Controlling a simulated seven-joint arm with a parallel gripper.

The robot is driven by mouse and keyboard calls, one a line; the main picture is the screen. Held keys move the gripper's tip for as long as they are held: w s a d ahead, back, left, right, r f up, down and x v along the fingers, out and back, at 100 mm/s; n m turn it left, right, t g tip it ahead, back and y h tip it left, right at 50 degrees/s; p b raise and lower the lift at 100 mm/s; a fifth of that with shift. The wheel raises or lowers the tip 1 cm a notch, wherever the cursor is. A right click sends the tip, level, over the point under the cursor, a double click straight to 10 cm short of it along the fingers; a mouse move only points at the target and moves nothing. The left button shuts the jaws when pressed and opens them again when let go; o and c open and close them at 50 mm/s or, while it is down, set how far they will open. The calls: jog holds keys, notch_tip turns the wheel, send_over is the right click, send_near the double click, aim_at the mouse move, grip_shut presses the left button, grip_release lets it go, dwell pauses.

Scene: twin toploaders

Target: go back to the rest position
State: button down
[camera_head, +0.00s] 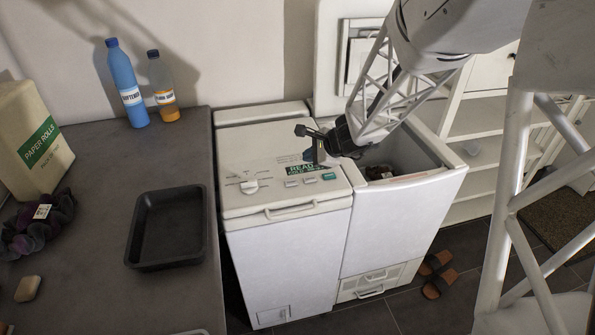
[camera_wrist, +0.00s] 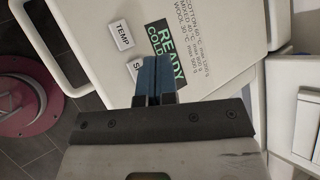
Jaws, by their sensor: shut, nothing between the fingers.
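My gripper (camera_head: 318,163) is above the front part of the left toploader's top panel, close to its display. Its blue fingers show in the wrist view (camera_wrist: 156,75), pressed together with nothing between them. They cover part of a button beside the "TEMP" button (camera_wrist: 121,35) and overlap the edge of the green display reading "READY COLD" (camera_wrist: 166,48). The left toploader (camera_head: 255,165) has its lid down. The right toploader (camera_head: 405,215) has its lid up, and some dark items lie in its opening. I cannot tell whether my fingertips touch the panel.
White shelves (camera_head: 480,150) stand right.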

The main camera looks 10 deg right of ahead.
jog(key=s+a+r+n+g, duration=0.2)
jog(key=s+a+r+n, duration=0.25)
jog(key=s+r, duration=0.2)
jog(key=s+r+n+g+h, duration=0.1)
jog(key=s+r+n+h, duration=0.2)
jog(key=s+n, duration=0.4)
jog(key=s+d+r+n+g+h, duration=0.1)
jog(key=s+r+n+h, duration=0.2)
jog(key=s, duration=1.6)
notch_tip(320, 180, up, 3)
jog(key=n, duration=0.4)
jog(key=shift+s, duration=0.15)
